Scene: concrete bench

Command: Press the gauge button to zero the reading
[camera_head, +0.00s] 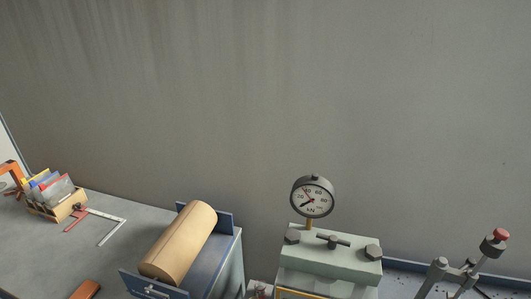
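The round gauge (312,197) stands on a short brass stem above the pale green press block (328,265). It has a dark rim and a white dial marked in kN. A black needle points to the lower left and a small red mark or needle shows near the upper left of the dial. A small dark knob (315,177) sits on top of the rim; I cannot tell whether it is the button. Neither of my grippers is in view.
A tan cylinder (179,243) lies in a blue cradle left of the press. Further left are an orange-handled tool (10,174), a box of folders (56,205) and a steel square (112,228). A red-tipped lever (501,234) stands at right. The wall is bare.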

